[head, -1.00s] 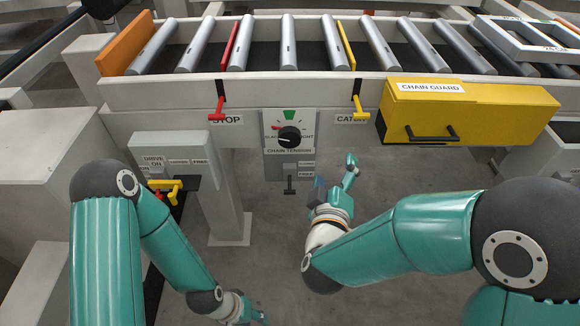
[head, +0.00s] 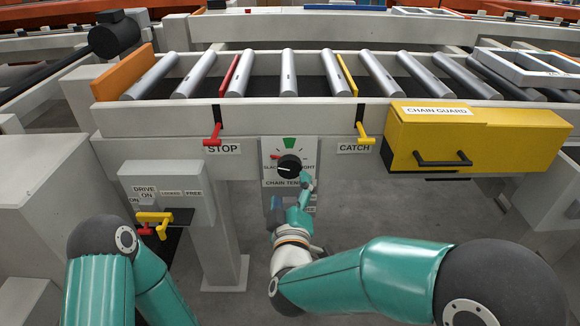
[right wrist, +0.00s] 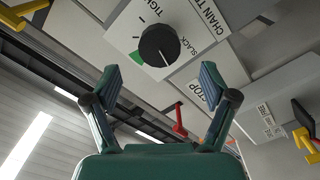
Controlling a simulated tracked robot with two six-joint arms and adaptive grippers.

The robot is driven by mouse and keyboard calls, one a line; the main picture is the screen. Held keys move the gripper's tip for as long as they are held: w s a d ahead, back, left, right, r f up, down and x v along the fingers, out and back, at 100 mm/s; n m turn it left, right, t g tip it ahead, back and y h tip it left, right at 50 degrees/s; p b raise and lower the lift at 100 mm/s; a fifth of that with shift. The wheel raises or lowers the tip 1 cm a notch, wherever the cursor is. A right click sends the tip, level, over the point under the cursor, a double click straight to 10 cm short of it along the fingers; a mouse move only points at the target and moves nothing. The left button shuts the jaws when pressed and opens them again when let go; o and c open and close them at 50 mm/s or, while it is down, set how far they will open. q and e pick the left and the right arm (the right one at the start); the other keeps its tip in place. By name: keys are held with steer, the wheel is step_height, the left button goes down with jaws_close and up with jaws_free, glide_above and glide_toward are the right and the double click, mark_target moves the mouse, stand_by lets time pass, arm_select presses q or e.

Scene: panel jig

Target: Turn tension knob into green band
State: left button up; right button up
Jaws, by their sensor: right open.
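The tension knob (head: 289,165) is a black round knob on a white plate (head: 308,147) lettered CHAIN TENSION. The green band (head: 289,143) is a small wedge above the knob, with a red mark to its left. The knob's white line points left, towards the SLACK side and off the green. My right gripper (head: 294,192) is open and empty just below the knob, not touching it. In the right wrist view its two fingers (right wrist: 160,80) are spread, with the knob (right wrist: 159,45) ahead between them and the green band (right wrist: 138,57) beside it. My left gripper is out of view.
A red STOP lever (head: 214,133) and a yellow CATCH lever (head: 364,133) hang either side of the plate. A yellow chain guard (head: 480,138) juts out at right. A drive box (head: 165,190) with a yellow handle stands at left. Rollers run above.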

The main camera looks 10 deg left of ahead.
mark_target(290, 171)
steer(key=w, duration=0.5)
steer(key=w+a+p, duration=0.1)
steer(key=w, duration=0.2)
steer(key=shift+s, duration=0.1)
steer(key=c, duration=1.2)
